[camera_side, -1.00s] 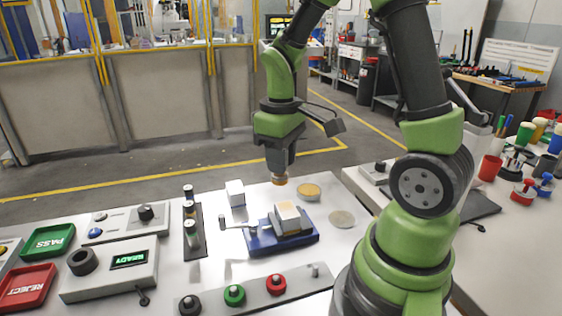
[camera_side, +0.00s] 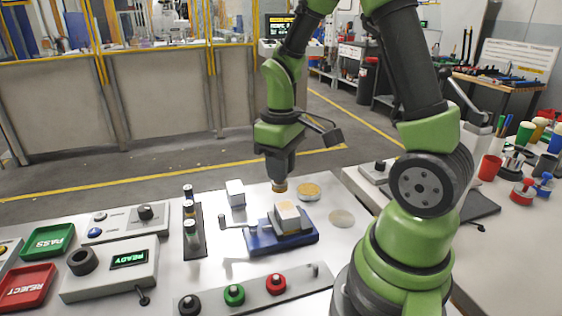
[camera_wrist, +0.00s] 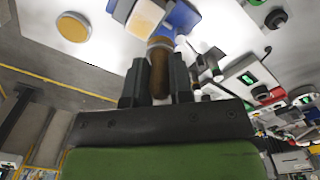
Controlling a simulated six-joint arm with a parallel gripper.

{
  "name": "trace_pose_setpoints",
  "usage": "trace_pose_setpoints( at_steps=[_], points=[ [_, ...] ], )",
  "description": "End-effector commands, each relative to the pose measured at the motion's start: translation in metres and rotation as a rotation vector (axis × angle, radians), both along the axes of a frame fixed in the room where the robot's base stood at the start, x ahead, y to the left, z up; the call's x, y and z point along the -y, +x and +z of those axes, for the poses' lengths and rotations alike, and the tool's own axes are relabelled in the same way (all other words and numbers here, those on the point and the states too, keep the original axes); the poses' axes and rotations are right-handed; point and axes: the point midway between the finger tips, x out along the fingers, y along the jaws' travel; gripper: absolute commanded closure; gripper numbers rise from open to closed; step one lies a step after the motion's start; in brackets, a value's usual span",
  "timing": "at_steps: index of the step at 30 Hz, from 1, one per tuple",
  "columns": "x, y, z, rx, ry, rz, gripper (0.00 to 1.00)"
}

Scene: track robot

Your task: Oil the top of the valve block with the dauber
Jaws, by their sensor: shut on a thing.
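My gripper (camera_side: 279,179) is shut on the dauber (camera_side: 279,187) and hangs behind the valve block in the side view. In the wrist view, the dauber's brown handle (camera_wrist: 160,78) stands between my fingers, its pale end pointing toward the block. The valve block (camera_side: 288,212) is a pale block with a tan patch on top, seated in a blue fixture (camera_side: 262,243). The block also shows at the top of the wrist view (camera_wrist: 145,14). The dauber looks apart from the block; its exact height is unclear.
A white cube (camera_side: 235,193) and a dark rack (camera_side: 197,245) of small cylinders stand left. A button strip (camera_side: 255,291) lies in front.

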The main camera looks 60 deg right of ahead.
Motion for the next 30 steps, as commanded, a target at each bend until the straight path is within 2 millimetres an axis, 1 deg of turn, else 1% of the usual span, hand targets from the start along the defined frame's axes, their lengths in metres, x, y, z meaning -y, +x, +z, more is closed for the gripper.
trace_pose_setpoints(
  at_steps=[17,20,21,23,30],
  points=[
    [0.000,-0.001,-0.053,-0.004,0.001,-0.001,1.00],
    [0.000,-0.001,-0.068,-0.006,0.002,-0.001,1.00],
    [0.004,-0.004,-0.061,0.002,-0.001,-0.004,1.00],
    [0.008,-0.008,-0.059,0.001,0.000,-0.005,1.00],
    [0.024,-0.024,-0.064,-0.002,0.001,-0.006,1.00]
  ],
)
